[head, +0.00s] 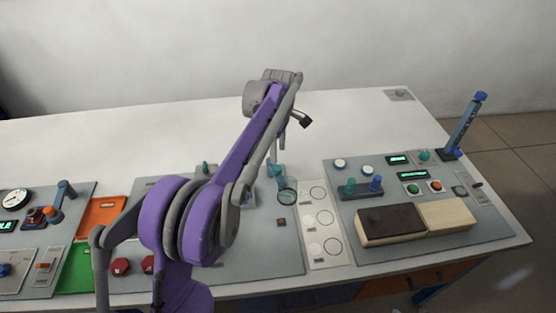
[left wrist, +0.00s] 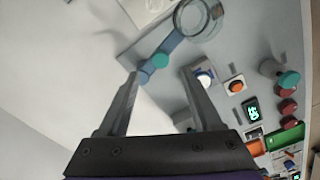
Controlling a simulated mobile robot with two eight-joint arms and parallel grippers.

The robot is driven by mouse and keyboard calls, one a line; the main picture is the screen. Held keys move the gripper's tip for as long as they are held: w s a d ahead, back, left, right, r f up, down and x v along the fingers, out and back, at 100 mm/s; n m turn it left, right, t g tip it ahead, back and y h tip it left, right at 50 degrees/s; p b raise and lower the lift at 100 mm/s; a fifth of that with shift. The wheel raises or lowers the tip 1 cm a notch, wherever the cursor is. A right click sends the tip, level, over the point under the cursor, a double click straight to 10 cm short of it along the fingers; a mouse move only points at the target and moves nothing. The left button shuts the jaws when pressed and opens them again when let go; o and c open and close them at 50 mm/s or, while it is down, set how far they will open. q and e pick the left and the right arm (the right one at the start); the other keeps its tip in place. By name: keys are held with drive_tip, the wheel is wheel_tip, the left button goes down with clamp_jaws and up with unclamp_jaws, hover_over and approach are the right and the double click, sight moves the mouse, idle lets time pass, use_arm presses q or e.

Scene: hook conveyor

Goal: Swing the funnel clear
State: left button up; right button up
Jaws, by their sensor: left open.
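The funnel (head: 287,197) looks like a clear round cup with a dark rim, carried on a short blue swing arm with a teal knob (head: 277,171). In the left wrist view the funnel (left wrist: 198,18) is at the top, and its blue arm and teal knob (left wrist: 161,60) lie between the open fingers. My left gripper (left wrist: 160,74) is open and empty; whether it touches the arm cannot be told. In the head view my purple arm partly hides the left gripper (head: 276,152). My right gripper is not in view.
A white strip with round pads (head: 323,217) lies beside the funnel. On the right panel are knobs, buttons, a dark-and-cream box (head: 390,224) and a tall blue lever (head: 467,122). Red knobs (head: 120,267) and orange and green trays are at left.

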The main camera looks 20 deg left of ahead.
use_arm(q)
wheel_tip(320, 180, up, 4)
drive_tip(key=shift+f, duration=0.15)
idle(0.5)
drive_tip(key=s+d+f+m+t, duration=0.2)
drive_tip(key=s+m, duration=0.4)
drive_tip(key=s, duration=0.4)
drive_tip(key=s+d+f+m+t, duration=0.1)
drive_tip(key=s+d+f+m, duration=0.3)
drive_tip(key=s, duration=0.6)
drive_tip(key=s+d+f+m+t, duration=0.2)
drive_tip(key=s+f+m, duration=0.1)
drive_tip(key=s+m, duration=0.5)
drive_tip(key=shift+s+d+f+t, duration=0.3)
drive_tip(key=shift+s+d+f, duration=0.1)
drive_tip(key=shift+s, duration=0.55)
drive_tip(key=shift+a, duration=0.1)
